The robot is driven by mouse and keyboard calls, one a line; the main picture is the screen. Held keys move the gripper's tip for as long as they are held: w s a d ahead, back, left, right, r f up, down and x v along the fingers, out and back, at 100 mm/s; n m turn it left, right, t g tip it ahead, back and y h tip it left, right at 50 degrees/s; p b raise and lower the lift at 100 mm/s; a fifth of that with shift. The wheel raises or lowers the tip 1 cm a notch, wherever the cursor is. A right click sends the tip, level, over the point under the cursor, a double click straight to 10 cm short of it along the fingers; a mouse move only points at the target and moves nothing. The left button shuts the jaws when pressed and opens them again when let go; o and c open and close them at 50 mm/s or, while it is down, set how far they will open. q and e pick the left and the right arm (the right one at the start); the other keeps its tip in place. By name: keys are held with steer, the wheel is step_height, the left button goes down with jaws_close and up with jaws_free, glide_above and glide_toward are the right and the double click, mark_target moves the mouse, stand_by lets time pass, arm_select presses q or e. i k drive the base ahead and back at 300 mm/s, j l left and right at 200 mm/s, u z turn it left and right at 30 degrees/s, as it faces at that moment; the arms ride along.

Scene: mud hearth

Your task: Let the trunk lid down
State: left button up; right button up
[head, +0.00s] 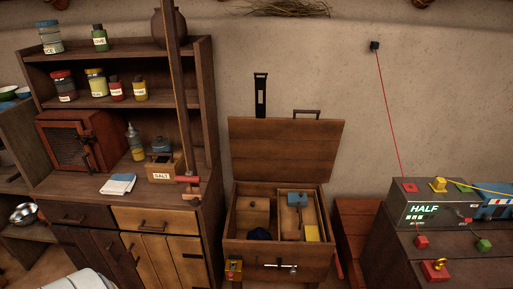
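The wooden trunk (276,250) stands against the wall in the middle of the head view. Its lid (285,148) is raised and leans up at the back. A dark strap or hasp (260,95) and a dark handle (306,113) show at the lid's top edge. Inside are a small wooden box (255,211), a dark blue lump (259,234), a blue-topped item (297,200) and a yellow block (312,233). A metal latch (281,266) is on the front.
A wooden hutch (212,130) with jars stands close left of the trunk, with a salt box (163,170) on its counter. At right, a dark cabinet (445,270) bears a box labelled HALF (425,210). A red cord (388,110) runs up to the wall.

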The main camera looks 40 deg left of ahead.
mark_target(282, 149)
steer(key=u, duration=1.05)
